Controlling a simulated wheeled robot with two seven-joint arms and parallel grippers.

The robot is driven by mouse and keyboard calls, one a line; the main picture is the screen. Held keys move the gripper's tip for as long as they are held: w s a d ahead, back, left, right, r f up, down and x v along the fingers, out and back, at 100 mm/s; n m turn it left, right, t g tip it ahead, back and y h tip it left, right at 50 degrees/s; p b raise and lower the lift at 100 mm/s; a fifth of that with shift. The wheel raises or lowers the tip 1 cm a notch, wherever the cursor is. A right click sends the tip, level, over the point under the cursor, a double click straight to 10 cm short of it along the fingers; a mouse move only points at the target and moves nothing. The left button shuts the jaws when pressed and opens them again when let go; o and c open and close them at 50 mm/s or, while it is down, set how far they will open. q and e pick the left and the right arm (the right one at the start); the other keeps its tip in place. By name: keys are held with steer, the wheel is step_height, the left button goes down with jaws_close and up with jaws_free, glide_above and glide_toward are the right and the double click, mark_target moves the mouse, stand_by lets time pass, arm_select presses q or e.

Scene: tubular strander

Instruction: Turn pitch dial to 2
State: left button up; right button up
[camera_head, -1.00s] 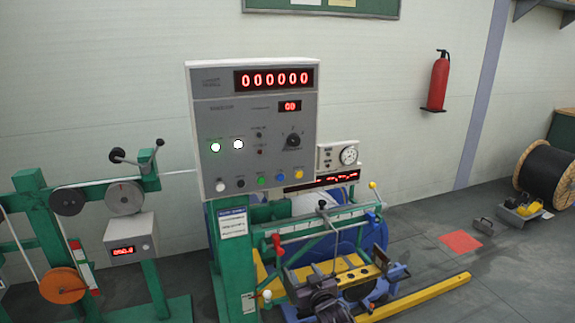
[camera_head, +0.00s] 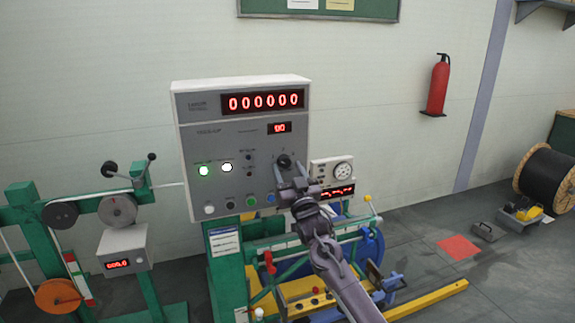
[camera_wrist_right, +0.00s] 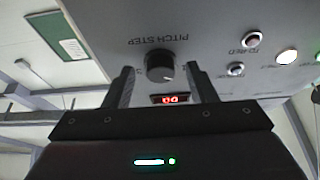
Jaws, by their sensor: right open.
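The pitch dial (camera_head: 284,160) is a small dark round knob on the grey front of the control cabinet (camera_head: 240,150). In the right wrist view the knob (camera_wrist_right: 160,68) sits beside the upside-down words PITCH STEP. My right gripper (camera_head: 289,168) is at the panel, its open fingers partly covering the dial in the head view. In the wrist view the fingers (camera_wrist_right: 159,70) stand apart on either side of the knob, with gaps visible and no clear contact. A small red display (camera_wrist_right: 169,99) close to the knob seems to read 00. My left gripper is out of view.
Lit buttons (camera_head: 204,170) are left of the dial, and a row of coloured buttons (camera_head: 250,201) is below it. A small gauge box (camera_head: 332,172) stands right of the cabinet.

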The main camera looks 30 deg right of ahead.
steer(key=shift+w+r, duration=0.2)
steer(key=shift+w, duration=0.1)
steer(key=shift+c, duration=0.3)
steer(key=c, duration=0.9)
